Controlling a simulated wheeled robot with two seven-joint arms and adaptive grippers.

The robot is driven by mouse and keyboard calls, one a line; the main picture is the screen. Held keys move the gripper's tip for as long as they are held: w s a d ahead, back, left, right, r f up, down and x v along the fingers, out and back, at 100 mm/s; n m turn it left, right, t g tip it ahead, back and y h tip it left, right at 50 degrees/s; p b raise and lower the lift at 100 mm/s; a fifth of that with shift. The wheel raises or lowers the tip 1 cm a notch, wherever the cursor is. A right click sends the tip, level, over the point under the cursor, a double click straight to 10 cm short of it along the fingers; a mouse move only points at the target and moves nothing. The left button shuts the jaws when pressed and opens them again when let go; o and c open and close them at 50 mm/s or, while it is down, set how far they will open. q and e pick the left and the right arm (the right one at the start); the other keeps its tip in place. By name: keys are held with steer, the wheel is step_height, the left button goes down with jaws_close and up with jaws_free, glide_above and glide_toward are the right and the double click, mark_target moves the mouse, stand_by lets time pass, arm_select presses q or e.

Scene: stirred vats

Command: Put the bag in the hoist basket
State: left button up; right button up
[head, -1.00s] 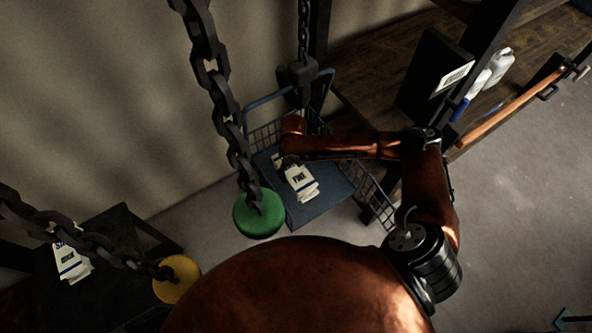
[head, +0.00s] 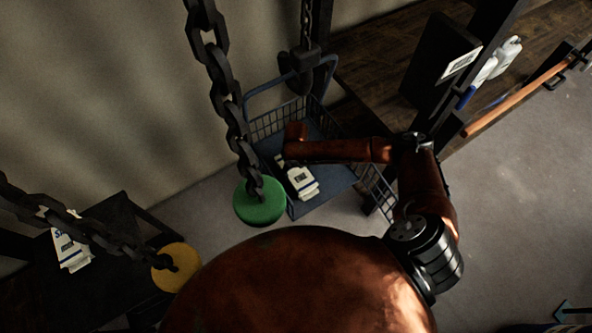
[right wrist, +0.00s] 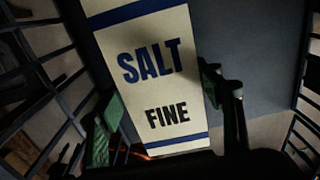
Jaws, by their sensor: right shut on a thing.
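The bag is a cream paper bag with blue bands, marked SALT FINE (right wrist: 155,65). In the head view the bag (head: 302,185) is over the floor of the hoist basket, within its wire walls. The hoist basket (head: 272,122) is blue-grey wire with a flat floor and hangs from a chain. My right gripper (right wrist: 163,108) is shut on the bag, a green pad at each side. In the head view my right gripper (head: 286,162) is mostly hidden under its own wrist. I cannot tell whether the bag touches the floor. My left gripper is out of view.
Chains hold a green disc (head: 259,202) and a yellow disc (head: 177,267) in front.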

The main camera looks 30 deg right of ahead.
mark_target(296, 171)
steer(key=shift+w, duration=0.1)
steer(key=o, duration=1.6)
steer(key=shift+f, duration=0.1)
steer(key=o, duration=0.5)
step_height(296, 171, up, 12)
steer(key=shift+r+p, duration=0.15)
steer(key=shift+p, duration=0.75)
